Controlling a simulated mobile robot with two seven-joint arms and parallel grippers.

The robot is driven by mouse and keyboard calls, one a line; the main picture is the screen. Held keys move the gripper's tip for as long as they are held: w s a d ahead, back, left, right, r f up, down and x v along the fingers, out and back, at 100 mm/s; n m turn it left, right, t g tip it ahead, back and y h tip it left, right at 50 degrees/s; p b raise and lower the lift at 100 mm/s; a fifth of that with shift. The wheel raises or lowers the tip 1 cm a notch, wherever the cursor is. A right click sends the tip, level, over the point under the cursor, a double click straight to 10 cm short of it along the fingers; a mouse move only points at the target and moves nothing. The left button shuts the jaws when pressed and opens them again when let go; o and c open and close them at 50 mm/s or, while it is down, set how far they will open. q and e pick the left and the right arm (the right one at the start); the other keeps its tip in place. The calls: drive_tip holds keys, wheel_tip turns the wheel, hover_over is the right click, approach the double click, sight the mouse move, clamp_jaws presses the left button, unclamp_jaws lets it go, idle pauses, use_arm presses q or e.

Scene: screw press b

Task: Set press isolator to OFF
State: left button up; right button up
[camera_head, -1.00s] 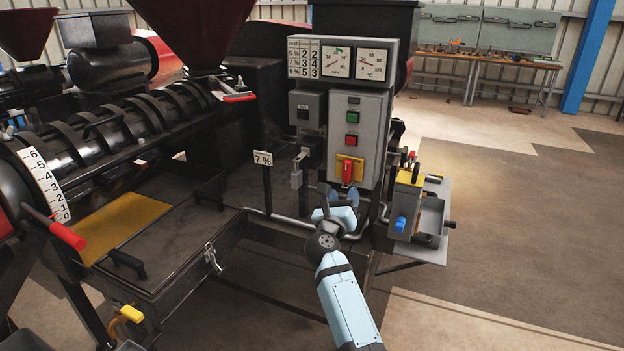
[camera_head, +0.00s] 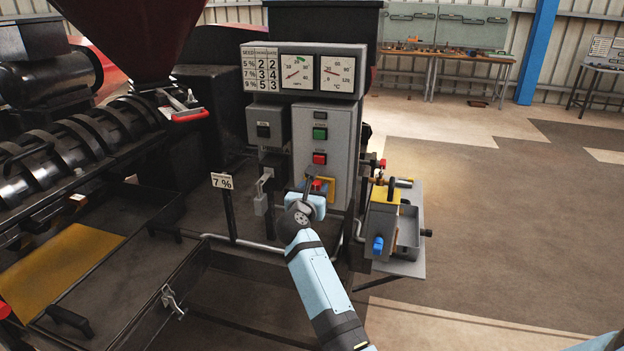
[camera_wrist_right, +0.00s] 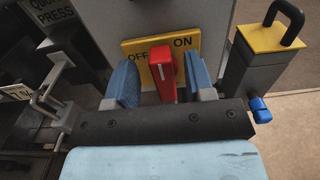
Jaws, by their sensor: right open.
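The press isolator is a red handle (camera_wrist_right: 163,73) on a yellow plate (camera_wrist_right: 184,47) marked OFF at left and ON at right. The handle stands roughly upright, tilted slightly, in the right wrist view. In the head view the yellow plate (camera_head: 329,184) shows low on the grey control box (camera_head: 325,135), and my gripper partly hides the handle. My right gripper (camera_wrist_right: 163,82) is open, with one blue finger on each side of the red handle. There is a visible gap at the left finger; the right finger is close to the handle. My left gripper is not in view.
Green (camera_head: 320,133) and red (camera_head: 319,158) push buttons sit above the isolator. A grey unit with a yellow top (camera_head: 384,194) and blue knob (camera_head: 378,244) stands to the right. A 7 % sign (camera_head: 222,181) stands at left. Open floor lies further right.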

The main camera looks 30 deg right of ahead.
drive_tip(key=shift+w+d, duration=0.45)
drive_tip(key=shift+d, duration=0.1)
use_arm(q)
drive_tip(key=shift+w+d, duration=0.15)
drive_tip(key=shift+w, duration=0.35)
